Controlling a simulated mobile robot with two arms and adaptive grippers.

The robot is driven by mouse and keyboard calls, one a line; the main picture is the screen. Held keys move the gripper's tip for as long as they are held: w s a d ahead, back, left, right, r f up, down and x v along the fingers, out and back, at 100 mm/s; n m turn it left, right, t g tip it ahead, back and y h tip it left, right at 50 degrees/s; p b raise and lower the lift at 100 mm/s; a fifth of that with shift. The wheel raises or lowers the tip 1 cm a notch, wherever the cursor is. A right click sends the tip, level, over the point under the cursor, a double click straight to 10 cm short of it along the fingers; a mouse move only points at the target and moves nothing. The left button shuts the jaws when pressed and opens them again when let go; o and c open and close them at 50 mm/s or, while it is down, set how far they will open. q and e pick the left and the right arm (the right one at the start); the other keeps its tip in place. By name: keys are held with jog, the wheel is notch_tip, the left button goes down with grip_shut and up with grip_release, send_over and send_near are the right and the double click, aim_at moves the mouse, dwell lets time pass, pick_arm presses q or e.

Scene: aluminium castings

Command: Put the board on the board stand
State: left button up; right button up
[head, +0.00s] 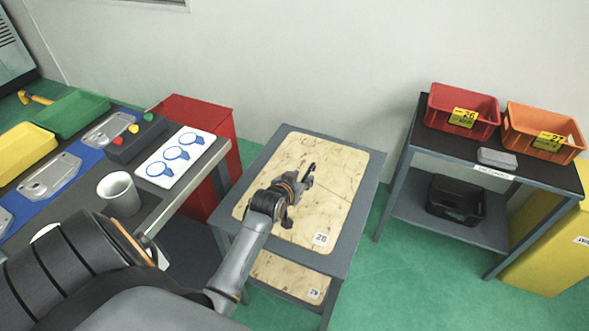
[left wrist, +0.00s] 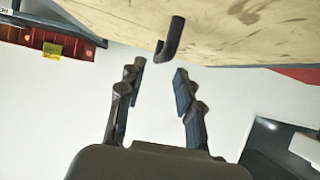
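A white board (head: 174,158) with blue ring shapes lies flat on the bench at left. I cannot tell for sure which thing is the board stand. My left gripper (head: 300,182) is over the wood-topped table, well to the right of the white board. In the left wrist view my left gripper (left wrist: 157,78) has its fingers apart with nothing between them. A dark hook-shaped piece (left wrist: 170,42) shows at the edge of the wood surface, just beyond the fingertips. My right gripper is in neither view.
The wood-topped table (head: 346,168), labelled 28, is mostly bare. A red bin (head: 462,106) and an orange bin (head: 543,128) stand on the right table.

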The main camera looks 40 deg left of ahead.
pick_arm(q)
jog(key=v, duration=0.6)
jog(key=shift+s, duration=0.1)
dwell(0.3)
jog(key=shift+s+d, duration=0.2)
jog(key=shift+d, duration=0.1)
jog(key=s+d+f+m+g, duration=0.1)
jog(key=s+d, duration=0.2)
jog(key=s+d+f+m+g+h, duration=0.1)
jog(key=s+d, duration=0.2)
jog(key=s, duration=0.1)
jog(key=s+d+f+g+h, duration=0.1)
jog(key=s+d+g, duration=0.1)
jog(key=s+d, duration=0.1)
jog(key=shift+s+d+m, duration=0.15)
jog(key=shift+s+m, duration=0.25)
jog(key=shift+s, duration=0.05)
jog(key=s+d+m+g+h, duration=0.15)
jog(key=s+d+g, duration=0.35)
jog(key=s, duration=0.9)
notch_tip(320, 180, down, 27)
jog(key=s+d, duration=0.1)
jog(key=s+a+f+g, duration=0.1)
jog(key=s+a+f, duration=0.1)
jog(key=s+f, duration=1.2)
jog(key=shift+s+a+f+m+g, duration=0.35)
jog(key=shift+s+a+f+g, duration=0.05)
jog(key=shift+s, duration=0.75)
